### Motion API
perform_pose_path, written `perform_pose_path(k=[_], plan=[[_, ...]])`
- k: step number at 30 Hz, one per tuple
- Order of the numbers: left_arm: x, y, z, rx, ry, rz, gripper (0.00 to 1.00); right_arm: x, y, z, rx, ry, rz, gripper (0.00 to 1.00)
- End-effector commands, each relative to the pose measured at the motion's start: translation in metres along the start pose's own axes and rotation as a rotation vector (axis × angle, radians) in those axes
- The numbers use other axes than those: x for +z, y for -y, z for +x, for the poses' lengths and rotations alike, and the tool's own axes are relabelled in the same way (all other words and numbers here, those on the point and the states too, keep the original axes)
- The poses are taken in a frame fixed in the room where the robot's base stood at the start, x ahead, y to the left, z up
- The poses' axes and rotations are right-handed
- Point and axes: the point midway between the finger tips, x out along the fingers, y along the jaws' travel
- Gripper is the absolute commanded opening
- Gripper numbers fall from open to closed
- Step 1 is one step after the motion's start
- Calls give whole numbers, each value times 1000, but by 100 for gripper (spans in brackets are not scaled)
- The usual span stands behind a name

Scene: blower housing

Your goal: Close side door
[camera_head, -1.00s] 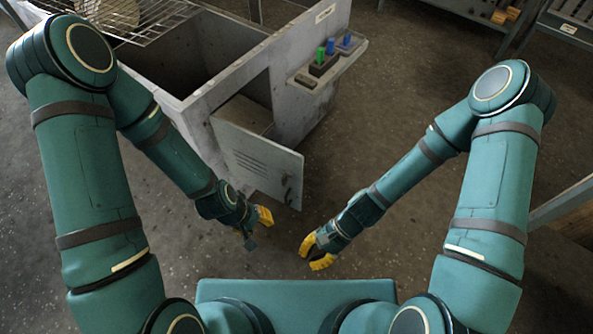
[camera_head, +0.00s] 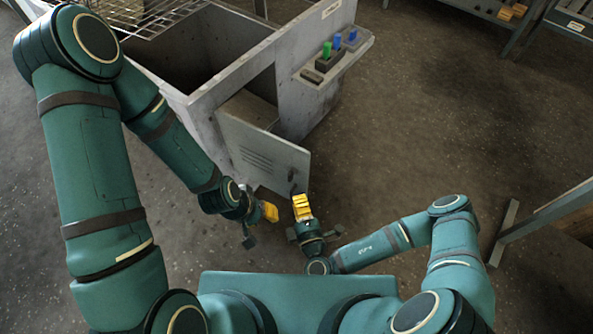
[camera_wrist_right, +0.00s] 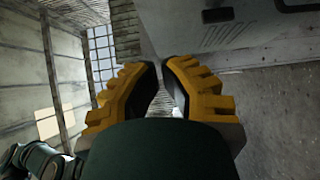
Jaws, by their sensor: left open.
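The side door (camera_head: 262,155) is a grey panel with slotted vents and a dark latch (camera_head: 292,174). It stands swung out from the opening in the grey blower housing (camera_head: 232,88). My right gripper (camera_head: 302,199) is upright near the door's free lower corner; contact cannot be told. In the right wrist view its yellow fingers (camera_wrist_right: 162,75) show a narrow gap, with no object seen gripped. The vented door panel (camera_wrist_right: 255,40) fills the upper right there. My left gripper (camera_head: 262,218) is open and empty, below and left of that corner.
A wire rack (camera_head: 150,15) lies over the housing's open top. A side ledge (camera_head: 352,55) carries small blocks with green and blue pieces. A metal frame (camera_head: 505,235) stands at the right. The floor right of the housing is clear.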

Motion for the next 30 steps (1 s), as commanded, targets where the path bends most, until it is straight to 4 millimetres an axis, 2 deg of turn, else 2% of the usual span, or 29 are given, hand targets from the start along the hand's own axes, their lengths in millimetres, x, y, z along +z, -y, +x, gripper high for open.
perform_pose_path(k=[5, 18, 24, 30], plan=[[0, 1, 4, 0, -1, 1, 36, 0, 0, 20, 4, 0, -2, 0], [-2, 7, 19, -1, -8, 1, 36, 2, 0, 103, 5, -2, -4, 0], [-3, 9, 24, -1, -11, 1, 36, 21, 0, 120, 4, -2, -4, 0], [-3, 10, 26, -1, -13, 2, 36, 28, -1, 126, 2, -3, -1, 0]])
